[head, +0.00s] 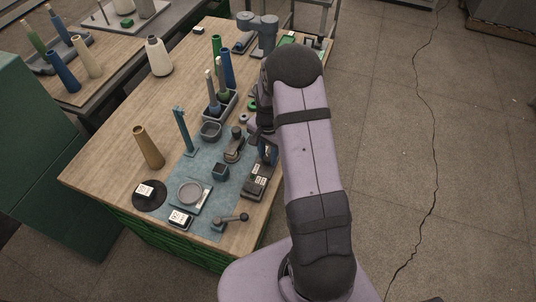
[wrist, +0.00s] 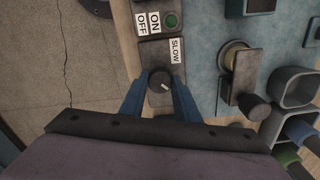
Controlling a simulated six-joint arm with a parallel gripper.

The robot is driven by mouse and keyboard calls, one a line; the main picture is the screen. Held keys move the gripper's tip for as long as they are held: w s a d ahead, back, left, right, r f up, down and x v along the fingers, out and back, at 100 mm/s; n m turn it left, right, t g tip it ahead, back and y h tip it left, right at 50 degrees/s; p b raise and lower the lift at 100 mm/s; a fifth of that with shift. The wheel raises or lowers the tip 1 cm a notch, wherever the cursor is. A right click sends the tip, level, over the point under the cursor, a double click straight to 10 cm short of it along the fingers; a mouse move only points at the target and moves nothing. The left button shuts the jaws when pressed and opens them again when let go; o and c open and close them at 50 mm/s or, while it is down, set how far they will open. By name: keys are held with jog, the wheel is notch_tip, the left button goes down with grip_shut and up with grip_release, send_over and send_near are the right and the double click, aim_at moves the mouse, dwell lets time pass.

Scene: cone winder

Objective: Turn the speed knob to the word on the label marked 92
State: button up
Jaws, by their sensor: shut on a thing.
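The speed knob (wrist: 159,80) is a dark round knob on a dark panel in the wrist view, with a short white mark towards its lower right. My gripper (wrist: 159,88) has its two blue fingers on either side of the knob, shut on it. A white SLOW label (wrist: 176,50) is beside the knob; any other speed word is hidden. In the head view the control box (head: 257,181) is partly behind my arm. A white card (head: 145,190) lies on a black disc and another white card (head: 180,218) is near the mat's front; their print is too small to read surely.
ON and OFF labels (wrist: 147,23) and a green button (wrist: 171,20) are above the knob. A lever with a dark knob (wrist: 253,106) and a grey square cup (wrist: 293,88) are to the right. Cones, including a tan cone (head: 148,147), stand on the wooden table.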

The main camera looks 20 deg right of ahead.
aim_at(268, 157)
jog(key=o, duration=1.1)
jog(key=shift+c, duration=0.2)
jog(key=shift+r, duration=0.1)
jog(key=shift+r+b, duration=0.75)
jog(key=shift+r, duration=2.85)
